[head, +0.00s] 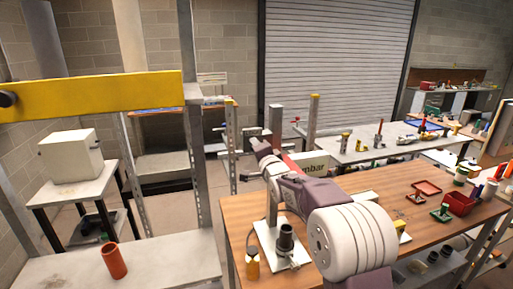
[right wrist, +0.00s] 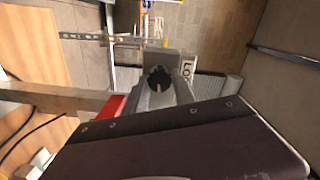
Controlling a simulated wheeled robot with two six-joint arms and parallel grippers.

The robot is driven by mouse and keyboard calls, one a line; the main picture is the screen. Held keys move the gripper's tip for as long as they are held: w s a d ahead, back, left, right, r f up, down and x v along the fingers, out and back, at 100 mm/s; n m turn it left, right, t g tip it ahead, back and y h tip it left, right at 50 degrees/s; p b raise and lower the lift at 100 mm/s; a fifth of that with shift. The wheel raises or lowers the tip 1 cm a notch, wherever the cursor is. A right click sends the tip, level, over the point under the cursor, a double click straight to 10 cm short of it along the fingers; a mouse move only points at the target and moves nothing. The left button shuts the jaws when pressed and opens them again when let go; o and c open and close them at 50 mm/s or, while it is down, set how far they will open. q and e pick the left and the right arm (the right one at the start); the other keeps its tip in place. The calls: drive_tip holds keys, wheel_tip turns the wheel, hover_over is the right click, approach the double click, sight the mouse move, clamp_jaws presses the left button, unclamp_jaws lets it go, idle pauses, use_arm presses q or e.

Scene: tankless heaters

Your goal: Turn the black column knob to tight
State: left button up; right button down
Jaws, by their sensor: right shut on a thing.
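The black column knob (right wrist: 158,78) shows in the right wrist view as a round dark knob with a pale line on its face. Grey gripper parts lie around it. My right gripper (right wrist: 160,84) is shut on the knob. In the head view my right arm reaches in from the lower right, and my right gripper (head: 258,147) is at the upright grey column (head: 275,121) of a stand. The knob is too small and too covered to make out there. The stand's pale base plate (head: 265,238) rests on the wooden table. My left gripper is not in view.
The wooden table (head: 375,186) also carries a black cylinder (head: 286,240), a small yellow bottle (head: 252,264) and a red bin (head: 460,203). At left, a yellow beam (head: 100,95) spans a metal frame, with an orange cup (head: 114,261) on the bench below.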

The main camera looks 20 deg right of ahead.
drive_tip(key=m+p, duration=0.2)
drive_tip(key=m, duration=0.2)
drive_tip(key=shift+m, duration=0.4)
drive_tip(key=shift+f, duration=0.1)
idle(0.3)
drive_tip(key=c, duration=1)
unclamp_jaws()
drive_tip(key=shift+c, duration=0.2)
drive_tip(key=s+b, duration=0.2)
drive_tip(key=s, duration=0.7)
drive_tip(key=shift+d+r+b, duration=0.2)
drive_tip(key=shift+d+b, duration=0.05)
drive_tip(key=shift+b, duration=0.05)
